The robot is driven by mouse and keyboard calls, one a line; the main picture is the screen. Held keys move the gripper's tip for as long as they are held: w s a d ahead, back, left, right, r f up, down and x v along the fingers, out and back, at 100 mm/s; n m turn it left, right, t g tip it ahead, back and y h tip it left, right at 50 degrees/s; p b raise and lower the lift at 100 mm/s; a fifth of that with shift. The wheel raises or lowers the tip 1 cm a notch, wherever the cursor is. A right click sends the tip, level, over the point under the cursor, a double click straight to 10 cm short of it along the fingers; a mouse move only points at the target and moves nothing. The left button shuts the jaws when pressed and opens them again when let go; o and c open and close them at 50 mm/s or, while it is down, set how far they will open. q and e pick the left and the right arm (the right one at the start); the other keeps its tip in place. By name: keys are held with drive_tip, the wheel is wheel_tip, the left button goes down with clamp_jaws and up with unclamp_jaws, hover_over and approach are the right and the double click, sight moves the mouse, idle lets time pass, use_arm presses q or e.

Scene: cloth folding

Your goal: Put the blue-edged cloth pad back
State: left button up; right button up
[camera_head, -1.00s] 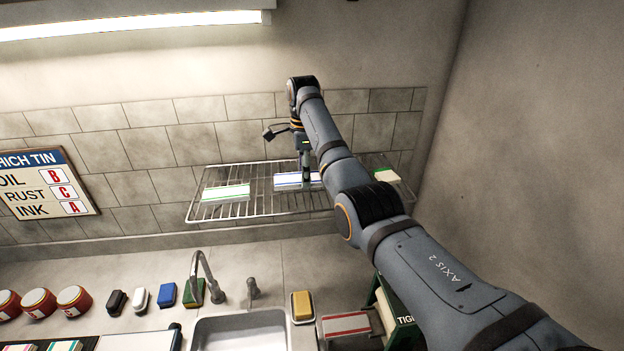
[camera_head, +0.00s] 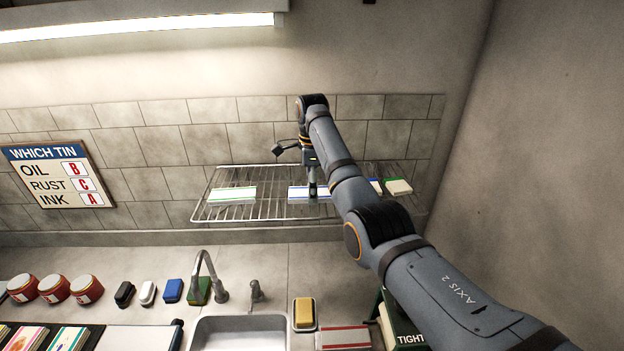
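The blue-edged cloth pad (camera_head: 298,194) lies flat on the wire rack (camera_head: 262,214) against the tiled wall, in its middle part. My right gripper (camera_head: 312,193) points straight down at this pad, with its fingertips at or just above the pad's top. The fingers look narrow from here, and I cannot tell whether they are closed on the pad. My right arm hides the pad's right end. My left gripper is not in view.
A green-edged pad (camera_head: 232,195) lies left on the rack, and another pale pad (camera_head: 398,187) lies right, beside a blue sliver behind my arm. Below are the sink (camera_head: 238,333), faucet (camera_head: 208,278), yellow sponge (camera_head: 304,312) and red-edged pad (camera_head: 345,338).

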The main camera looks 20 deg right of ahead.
wheel_tip(320, 180, up, 4)
drive_tip(key=shift+d+f, duration=0.15)
drive_tip(key=shift+f, duration=0.05)
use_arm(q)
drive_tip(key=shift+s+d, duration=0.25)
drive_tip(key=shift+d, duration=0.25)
use_arm(e)
wheel_tip(320, 180, up, 8)
drive_tip(key=shift+a, duration=0.25)
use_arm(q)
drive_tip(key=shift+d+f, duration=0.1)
use_arm(e)
drive_tip(key=shift+a+r, duration=0.1)
drive_tip(key=shift+s, duration=0.1)
